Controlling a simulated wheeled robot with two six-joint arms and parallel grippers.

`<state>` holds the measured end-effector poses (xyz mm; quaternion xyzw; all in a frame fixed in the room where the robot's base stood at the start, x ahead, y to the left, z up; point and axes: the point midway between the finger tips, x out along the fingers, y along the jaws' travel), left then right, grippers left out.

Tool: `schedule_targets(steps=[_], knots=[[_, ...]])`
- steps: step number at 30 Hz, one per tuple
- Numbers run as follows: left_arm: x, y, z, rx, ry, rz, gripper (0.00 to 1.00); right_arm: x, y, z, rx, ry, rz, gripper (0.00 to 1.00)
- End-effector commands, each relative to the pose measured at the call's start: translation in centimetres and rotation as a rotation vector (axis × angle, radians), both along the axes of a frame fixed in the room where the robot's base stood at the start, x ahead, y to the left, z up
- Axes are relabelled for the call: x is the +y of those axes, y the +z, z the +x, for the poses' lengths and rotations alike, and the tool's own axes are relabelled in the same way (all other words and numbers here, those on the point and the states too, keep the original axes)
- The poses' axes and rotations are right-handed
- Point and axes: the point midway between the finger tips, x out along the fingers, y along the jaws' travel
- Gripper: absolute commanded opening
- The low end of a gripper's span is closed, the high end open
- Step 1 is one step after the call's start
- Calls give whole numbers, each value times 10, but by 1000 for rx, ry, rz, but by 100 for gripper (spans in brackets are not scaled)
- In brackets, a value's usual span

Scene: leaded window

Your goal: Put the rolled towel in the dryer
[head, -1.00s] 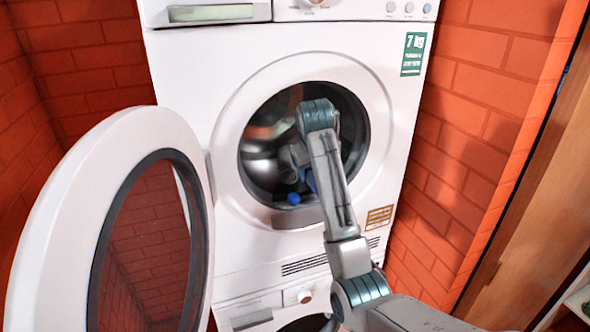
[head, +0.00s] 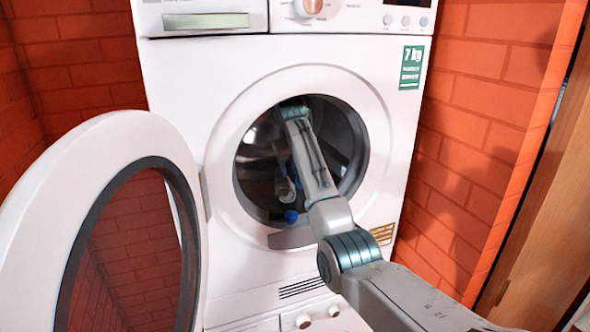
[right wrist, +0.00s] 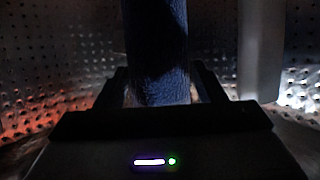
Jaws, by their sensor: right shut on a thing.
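The dryer (head: 180,120) is the white front-loading machine in the head view, with its round opening facing me. My right arm reaches into the drum (head: 343,135). My right gripper (head: 285,186) is inside, small and partly hidden by my own arm. It is shut on the rolled towel, which is blue; an end of the towel (head: 291,215) shows low in the opening. In the right wrist view the towel (right wrist: 157,45) stands upright between the fingers (right wrist: 158,88), with the perforated drum wall behind. My left gripper is not in view.
The dryer's round door (head: 125,145) stands wide open at the left. The rim (head: 220,155) of the opening surrounds my right arm. Another appliance (head: 260,325) shows below. Orange brick walls (head: 490,120) stand close on both sides, with a wooden panel (head: 545,225) at the right.

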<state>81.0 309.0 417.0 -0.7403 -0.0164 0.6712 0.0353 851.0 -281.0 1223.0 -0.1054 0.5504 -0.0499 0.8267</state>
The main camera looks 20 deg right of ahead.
Motion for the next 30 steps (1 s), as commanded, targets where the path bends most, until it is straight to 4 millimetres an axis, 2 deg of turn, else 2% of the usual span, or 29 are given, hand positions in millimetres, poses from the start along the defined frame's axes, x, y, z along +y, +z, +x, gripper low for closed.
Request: schedule_targets(steps=[7, 14, 25, 26, 28, 30], knots=[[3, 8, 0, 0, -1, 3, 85, 1, -3, 9, 1, 1, 0, 35], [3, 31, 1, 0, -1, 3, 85, 1, -30, 8, 2, 2, 0, 35], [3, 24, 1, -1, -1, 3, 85, 1, -40, 8, -1, 0, 0, 35], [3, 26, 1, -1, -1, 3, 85, 1, -38, 8, 0, 0, 1, 69], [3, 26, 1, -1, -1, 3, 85, 1, -38, 8, 0, 0, 1, 83], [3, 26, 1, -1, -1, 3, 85, 1, -38, 8, 0, 1, 1, 85]])
